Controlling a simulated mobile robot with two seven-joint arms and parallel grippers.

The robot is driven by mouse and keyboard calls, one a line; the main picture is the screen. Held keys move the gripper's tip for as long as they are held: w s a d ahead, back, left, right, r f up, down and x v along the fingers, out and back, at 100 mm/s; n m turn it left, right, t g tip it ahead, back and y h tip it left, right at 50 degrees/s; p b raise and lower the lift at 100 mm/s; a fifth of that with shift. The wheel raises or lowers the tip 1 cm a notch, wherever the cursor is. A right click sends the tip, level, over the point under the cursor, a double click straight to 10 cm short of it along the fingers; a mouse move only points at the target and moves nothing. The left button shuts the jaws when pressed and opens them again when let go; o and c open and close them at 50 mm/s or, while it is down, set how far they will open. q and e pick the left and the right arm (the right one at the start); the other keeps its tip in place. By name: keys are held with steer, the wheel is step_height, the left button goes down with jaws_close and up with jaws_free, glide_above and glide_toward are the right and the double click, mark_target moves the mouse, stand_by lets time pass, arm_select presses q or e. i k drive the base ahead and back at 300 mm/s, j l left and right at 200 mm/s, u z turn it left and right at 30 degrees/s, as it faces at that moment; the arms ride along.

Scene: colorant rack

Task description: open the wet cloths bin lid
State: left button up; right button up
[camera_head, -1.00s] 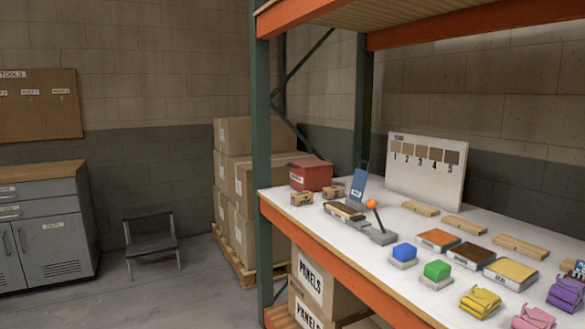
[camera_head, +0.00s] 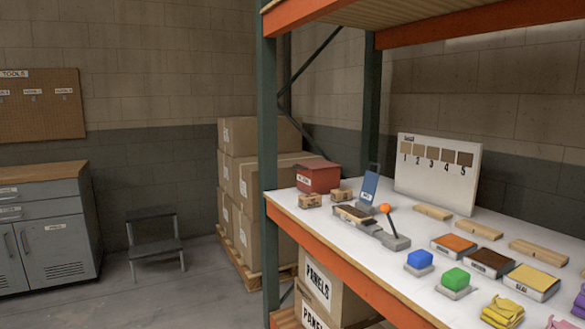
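A red bin (camera_head: 317,179) with a white label on its front stands at the far left end of the white shelf top. Its label is too small to read, so I cannot be sure it is the wet cloths bin. Its top looks closed. Neither of my grippers is in view.
Two small cardboard boxes (camera_head: 311,201) sit in front of the red bin. A device with an orange-knobbed lever (camera_head: 385,209), coloured blocks and pads (camera_head: 420,260) fill the shelf (camera_head: 375,265). Green rack posts (camera_head: 267,170) frame it. Floor at left is open near a step stool (camera_head: 154,243).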

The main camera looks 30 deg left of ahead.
mark_target(318, 165)
steer(key=i+j, duration=0.15)
steer(key=j, duration=0.25)
steer(key=i+j, duration=0.15)
steer(key=j, duration=0.25)
steer(key=i+j, duration=0.15)
steer(key=j, duration=0.25)
steer(key=i+j, duration=0.1)
steer(key=j, duration=0.3)
steer(key=i+j+u, duration=0.1)
steer(key=j, duration=0.3)
steer(key=i+j, duration=0.2)
steer(key=j, duration=0.2)
steer(key=i+j, duration=0.15)
steer(key=j, duration=0.25)
